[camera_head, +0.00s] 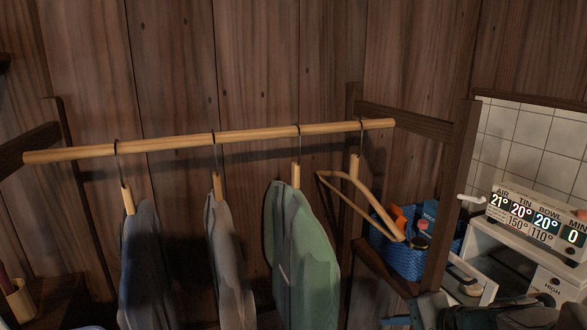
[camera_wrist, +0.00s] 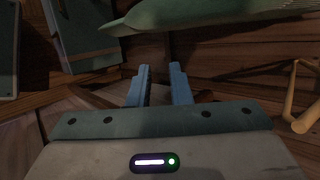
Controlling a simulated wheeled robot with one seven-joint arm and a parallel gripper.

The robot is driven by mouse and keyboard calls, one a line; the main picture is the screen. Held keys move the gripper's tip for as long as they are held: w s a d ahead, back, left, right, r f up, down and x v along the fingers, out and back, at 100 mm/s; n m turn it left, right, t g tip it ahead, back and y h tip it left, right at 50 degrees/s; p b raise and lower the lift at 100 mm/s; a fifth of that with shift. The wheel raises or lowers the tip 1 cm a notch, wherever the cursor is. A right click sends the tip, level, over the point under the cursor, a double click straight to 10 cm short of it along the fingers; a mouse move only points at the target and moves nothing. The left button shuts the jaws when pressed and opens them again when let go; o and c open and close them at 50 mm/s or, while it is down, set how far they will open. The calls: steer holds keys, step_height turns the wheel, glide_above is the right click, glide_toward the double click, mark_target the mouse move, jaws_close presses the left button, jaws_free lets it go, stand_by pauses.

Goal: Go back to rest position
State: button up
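My gripper (camera_wrist: 160,82) shows in the wrist view with its two blue fingers apart and nothing between them. In that view a green garment (camera_wrist: 215,14) hangs above and beyond the fingertips, with clear space between. A wooden hanger (camera_wrist: 301,105) is off to the right of the fingers. In the head view, my arm is at the bottom right edge, below the hanging clothes and in front of the white appliance.
A wooden rail (camera_head: 210,139) carries dark, grey and green garments (camera_head: 305,245) and an empty wooden hanger (camera_head: 364,195). A blue basket (camera_head: 405,258) with small items sits on a shelf at the right. A white appliance with a display (camera_head: 535,220) stands beside it.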

steer(key=s+a+r+n+g+h+p, duration=0.3)
steer(key=s+n+h, duration=0.3)
steer(key=n, duration=0.7)
steer(key=shift+s+a+g+h+p, duration=0.3)
steer(key=shift+s+a+g+p, duration=0.35)
steer(key=shift+g, duration=0.25)
